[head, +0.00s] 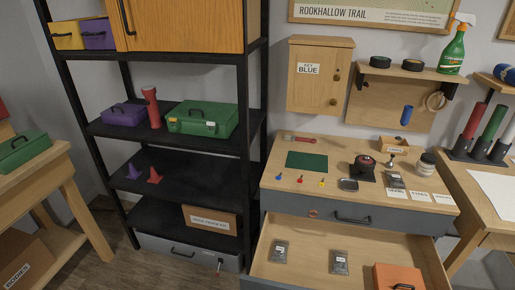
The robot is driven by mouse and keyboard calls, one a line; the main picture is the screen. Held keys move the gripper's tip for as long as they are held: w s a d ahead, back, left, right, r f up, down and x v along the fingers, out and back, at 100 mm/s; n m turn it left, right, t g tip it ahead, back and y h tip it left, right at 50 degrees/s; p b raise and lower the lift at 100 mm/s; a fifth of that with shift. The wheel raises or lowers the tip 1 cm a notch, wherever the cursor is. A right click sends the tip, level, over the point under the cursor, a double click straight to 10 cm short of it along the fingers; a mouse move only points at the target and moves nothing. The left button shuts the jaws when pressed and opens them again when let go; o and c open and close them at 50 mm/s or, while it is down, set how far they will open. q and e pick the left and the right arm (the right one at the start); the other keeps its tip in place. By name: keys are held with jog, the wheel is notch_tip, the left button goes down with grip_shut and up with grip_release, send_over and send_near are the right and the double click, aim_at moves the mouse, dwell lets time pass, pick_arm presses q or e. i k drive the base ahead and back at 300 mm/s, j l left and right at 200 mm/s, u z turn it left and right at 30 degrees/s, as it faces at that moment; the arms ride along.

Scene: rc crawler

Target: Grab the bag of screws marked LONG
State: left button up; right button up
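Two small clear bags with dark contents and pale labels lie in the open drawer (312,248) of the workbench: a left bag (281,251) and a right bag (340,262). A similar dark packet (396,180) lies on the bench top, behind white cards. The labels are too small to read, so I cannot tell which bag is marked LONG. Neither of my grippers is in view.
An orange box (398,277) sits in the drawer's front right. A black shelf rack (190,137) stands left. The drawer's middle has free room.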

aim_at(280, 249)
jog(key=l+z, duration=0.3)
jog(key=z, duration=0.15)
jog(key=i+l+z, duration=0.15)
jog(key=z, duration=0.35)
jog(key=l, duration=0.3)
jog(key=k+z, duration=0.05)
